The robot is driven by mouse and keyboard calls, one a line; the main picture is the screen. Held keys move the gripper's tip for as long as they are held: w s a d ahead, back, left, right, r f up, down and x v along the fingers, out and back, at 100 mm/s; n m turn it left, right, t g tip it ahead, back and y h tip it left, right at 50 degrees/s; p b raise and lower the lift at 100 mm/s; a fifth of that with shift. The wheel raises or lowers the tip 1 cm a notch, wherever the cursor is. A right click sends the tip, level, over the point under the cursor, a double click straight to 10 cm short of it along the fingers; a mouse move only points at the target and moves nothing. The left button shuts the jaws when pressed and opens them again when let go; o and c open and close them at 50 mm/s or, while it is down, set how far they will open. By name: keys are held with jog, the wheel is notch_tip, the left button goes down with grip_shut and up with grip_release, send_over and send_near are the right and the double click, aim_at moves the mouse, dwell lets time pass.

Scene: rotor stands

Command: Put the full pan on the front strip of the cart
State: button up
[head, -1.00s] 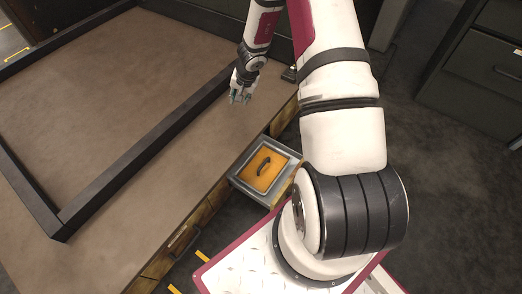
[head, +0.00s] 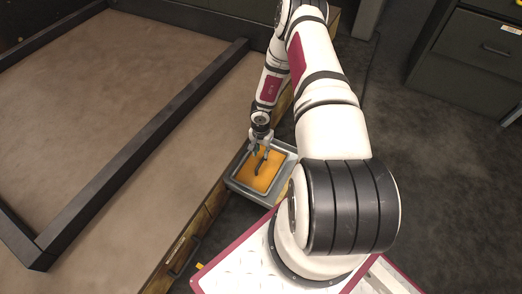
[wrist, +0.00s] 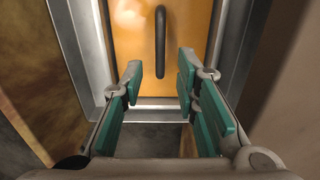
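A grey metal surround holds an orange panel (head: 252,181) with a dark bar handle; it may be the pan, but I cannot tell whether the orange is a lid or contents. It sits in what looks like a pulled-out drawer at the bench's side. In the wrist view the orange panel (wrist: 195,22) and its upright dark handle (wrist: 160,35) lie just ahead. My gripper (wrist: 160,78) is open and empty, with green-padded fingers parted on either side of the handle's line. In the head view my gripper (head: 257,150) hangs over the panel's far end. I cannot identify a cart.
A brown bench top (head: 150,110) with a dark raised frame (head: 130,165) lies to the left. A closed drawer with a handle (head: 178,262) is at its near side. A dark cabinet (head: 475,55) stands at the upper right. Dark floor (head: 430,190) is clear between.

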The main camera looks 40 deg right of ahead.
notch_tip(320, 180, down, 8)
jog(key=b, duration=0.5)
jog(key=shift+r, duration=0.1)
grip_shut()
jog(key=shift+r, duration=0.15)
jog(key=shift+r+p, duration=3.25)
jog(key=shift+r, duration=0.65)
